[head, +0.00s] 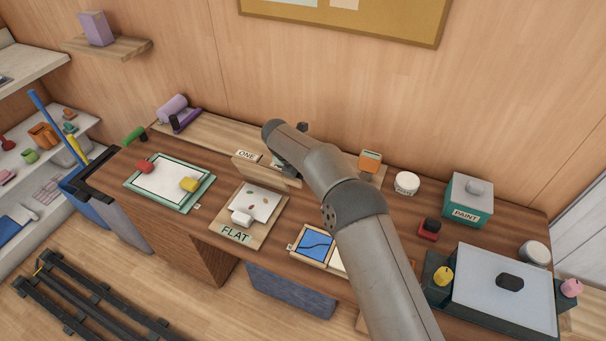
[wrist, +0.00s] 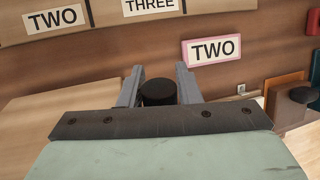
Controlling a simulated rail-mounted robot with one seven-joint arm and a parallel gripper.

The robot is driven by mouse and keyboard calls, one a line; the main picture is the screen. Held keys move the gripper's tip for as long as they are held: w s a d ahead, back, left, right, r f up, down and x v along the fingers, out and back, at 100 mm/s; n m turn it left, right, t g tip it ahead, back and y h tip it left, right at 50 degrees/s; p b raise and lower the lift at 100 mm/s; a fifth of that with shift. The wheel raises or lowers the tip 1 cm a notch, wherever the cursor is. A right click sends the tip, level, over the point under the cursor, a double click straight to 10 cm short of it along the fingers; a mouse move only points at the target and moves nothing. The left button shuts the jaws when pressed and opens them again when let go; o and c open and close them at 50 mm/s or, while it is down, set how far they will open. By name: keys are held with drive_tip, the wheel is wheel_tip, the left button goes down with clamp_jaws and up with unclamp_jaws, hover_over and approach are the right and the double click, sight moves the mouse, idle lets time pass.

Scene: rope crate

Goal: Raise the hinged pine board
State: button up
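My gripper (wrist: 159,76) shows in the wrist view with its two grey fingers apart. A black round knob (wrist: 158,92) lies between them, with what looks like a narrow gap at the sides. A pale pine surface (wrist: 50,112) lies left of the fingers; I cannot tell whether it is the hinged board. In the head view a small pine board (head: 265,174) stands near the ONE label (head: 248,155), partly behind my arm. Another pine board (head: 262,231), marked FLAT, lies on the bench with paper and a white block on it. My arm hides the gripper's contact there, and no hinge shows clearly.
TWO (wrist: 56,20) and THREE (wrist: 152,6) labels are on wood beyond the fingers, with a pink-edged TWO label (wrist: 212,50) to the right. The bench also holds a green-edged tray (head: 206,190), a PAINT box (head: 468,197) and a white-rimmed jar (head: 406,184).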

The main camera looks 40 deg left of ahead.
drive_tip(key=shift+o, duration=1.1)
drive_tip(key=b+v, duration=0.2)
drive_tip(key=v, duration=1.5)
drive_tip(key=shift+r, duration=0.2)
